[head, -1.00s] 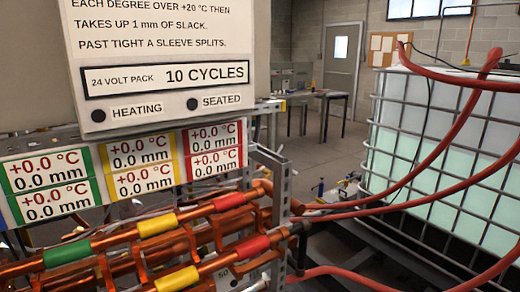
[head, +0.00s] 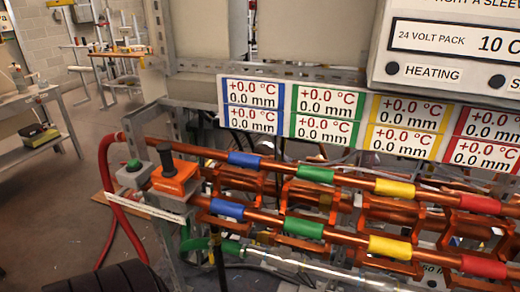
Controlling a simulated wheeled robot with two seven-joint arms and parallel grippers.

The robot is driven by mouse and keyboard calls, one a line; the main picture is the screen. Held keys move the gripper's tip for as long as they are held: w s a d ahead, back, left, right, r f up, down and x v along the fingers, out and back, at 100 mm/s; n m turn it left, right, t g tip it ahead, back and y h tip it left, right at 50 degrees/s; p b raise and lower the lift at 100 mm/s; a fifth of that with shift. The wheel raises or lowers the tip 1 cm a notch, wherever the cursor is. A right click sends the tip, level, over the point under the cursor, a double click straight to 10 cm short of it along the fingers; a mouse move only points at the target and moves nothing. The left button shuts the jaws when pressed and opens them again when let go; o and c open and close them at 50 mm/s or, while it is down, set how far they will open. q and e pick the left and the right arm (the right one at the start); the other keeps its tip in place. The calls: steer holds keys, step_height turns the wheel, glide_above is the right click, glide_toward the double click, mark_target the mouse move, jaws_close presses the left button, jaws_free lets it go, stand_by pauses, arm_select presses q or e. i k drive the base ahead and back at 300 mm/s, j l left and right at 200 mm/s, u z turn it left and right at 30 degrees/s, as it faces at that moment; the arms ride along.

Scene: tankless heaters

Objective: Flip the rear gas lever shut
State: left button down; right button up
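I cannot pick out a gas lever for certain in the head view. An orange block with a black upright handle (head: 175,180) sits at the left end of the copper pipe rack (head: 330,215). Beside it is a small grey box with a green button (head: 133,172). I cannot tell whether either belongs to the gas supply. Two copper pipes run across the rack, one behind the other, with blue, green, yellow and red sleeves. Neither of my grippers is in view.
A label strip (head: 290,112) and a white panel (head: 455,45) stand above the rack. A red hose (head: 112,200) hangs at its left end. A green-and-clear tube (head: 290,262) runs low in front. A bench (head: 30,130) stands far left, with open floor (head: 55,215) between.

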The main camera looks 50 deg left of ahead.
mark_target(210, 245)
steer(key=u, duration=1.45)
